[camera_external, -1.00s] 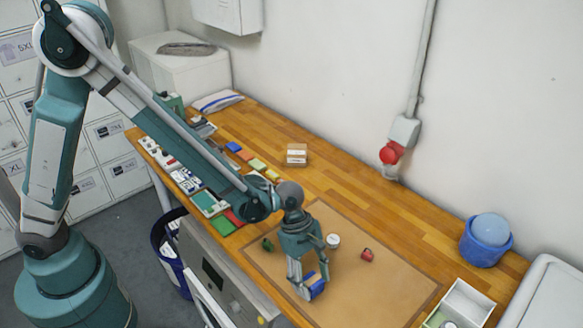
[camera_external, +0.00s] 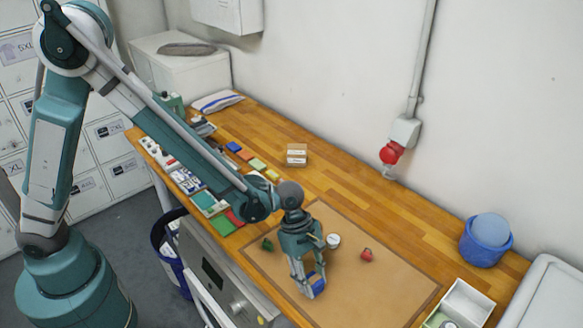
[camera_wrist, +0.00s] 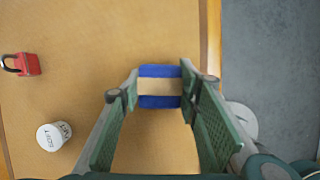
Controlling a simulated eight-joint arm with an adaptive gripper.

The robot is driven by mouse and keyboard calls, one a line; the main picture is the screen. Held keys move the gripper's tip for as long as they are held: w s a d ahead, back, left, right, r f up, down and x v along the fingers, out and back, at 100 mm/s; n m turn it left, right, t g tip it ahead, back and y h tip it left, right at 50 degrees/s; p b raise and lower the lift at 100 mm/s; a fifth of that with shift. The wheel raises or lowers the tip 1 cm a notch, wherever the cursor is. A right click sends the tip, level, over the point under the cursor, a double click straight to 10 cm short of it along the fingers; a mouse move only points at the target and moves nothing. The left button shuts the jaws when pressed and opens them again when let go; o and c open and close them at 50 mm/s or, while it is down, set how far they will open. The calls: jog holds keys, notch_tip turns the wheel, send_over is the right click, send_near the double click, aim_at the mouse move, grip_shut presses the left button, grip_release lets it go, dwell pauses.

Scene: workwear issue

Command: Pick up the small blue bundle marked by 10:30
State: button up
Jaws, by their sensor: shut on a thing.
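The small blue bundle (camera_wrist: 159,101) has a tan band around its middle; no writing on it can be read. It lies between the fingertips of my gripper (camera_wrist: 159,84), which is shut on it from both sides. In the outside view the bundle (camera_external: 317,287) shows blue at the fingertips of my gripper (camera_external: 308,284), low over the front part of the brown mat (camera_external: 385,300). The fingers hide part of it there. I cannot tell whether it still touches the mat.
A white lettered cylinder (camera_external: 333,240), a red padlock (camera_external: 367,255) and a small green thing (camera_external: 267,244) are on the mat. A divided white tray (camera_external: 470,297) and a blue tub (camera_external: 485,247) stand to the right. The bench's front edge is close to my gripper.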

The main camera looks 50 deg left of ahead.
aim_at(313, 280)
jog(key=shift+r, duration=0.2)
jog(key=shift+r, duration=4.8)
